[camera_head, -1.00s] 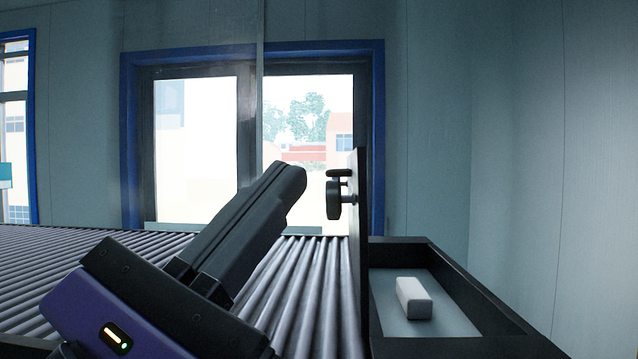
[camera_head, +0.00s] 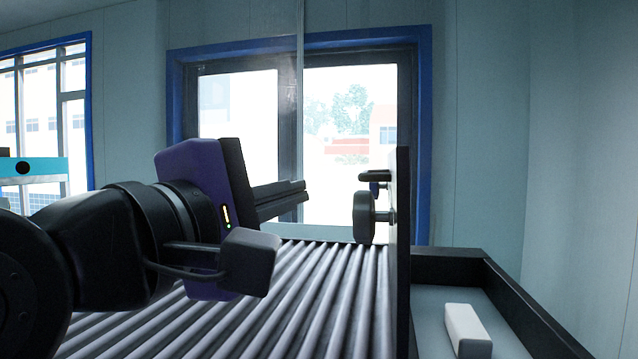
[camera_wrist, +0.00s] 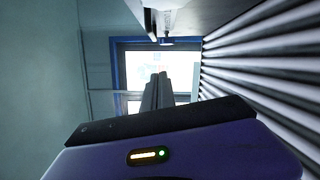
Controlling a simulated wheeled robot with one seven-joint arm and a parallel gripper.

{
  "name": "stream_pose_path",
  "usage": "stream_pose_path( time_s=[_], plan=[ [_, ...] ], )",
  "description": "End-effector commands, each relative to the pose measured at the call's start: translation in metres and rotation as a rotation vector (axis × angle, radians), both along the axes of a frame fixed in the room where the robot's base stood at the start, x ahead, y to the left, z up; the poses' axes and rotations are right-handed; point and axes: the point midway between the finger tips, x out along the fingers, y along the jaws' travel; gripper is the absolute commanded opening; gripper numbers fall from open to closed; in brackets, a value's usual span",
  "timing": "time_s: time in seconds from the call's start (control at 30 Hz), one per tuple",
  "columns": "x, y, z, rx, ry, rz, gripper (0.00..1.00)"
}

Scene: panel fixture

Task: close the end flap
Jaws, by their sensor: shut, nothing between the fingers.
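The end flap (camera_head: 402,250) is a dark upright panel, seen nearly edge-on in the head view, between the rollers and a dark-walled tray. On its left face are a round dark knob (camera_head: 364,217) and a small lever-like piece (camera_head: 374,176) above it. My gripper (camera_head: 303,190) is shut and empty, left of the knob and apart from it, pointing right at about the lever's height. In the wrist view, my closed fingers (camera_wrist: 158,78) point away toward the window, and the knob (camera_wrist: 166,40) shows at the top, beyond the fingertips.
Roller conveyor (camera_head: 270,320) runs below my gripper. The dark-rimmed tray (camera_head: 450,262) right of the flap holds a white block (camera_head: 467,331). A blue-framed window (camera_head: 425,130) stands behind. The space between fingertips and knob is clear.

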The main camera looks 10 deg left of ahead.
Motion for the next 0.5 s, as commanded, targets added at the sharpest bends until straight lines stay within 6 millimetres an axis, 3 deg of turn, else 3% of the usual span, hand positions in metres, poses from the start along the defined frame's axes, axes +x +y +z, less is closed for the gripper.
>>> stream_pose_path(
  time_s=[0.23,0.5],
  plan=[
    [0.047,-0.015,0.007,-0.003,0.000,-0.004,0.00],
    [0.041,-0.047,0.013,-0.002,-0.001,-0.002,0.00]
  ],
)
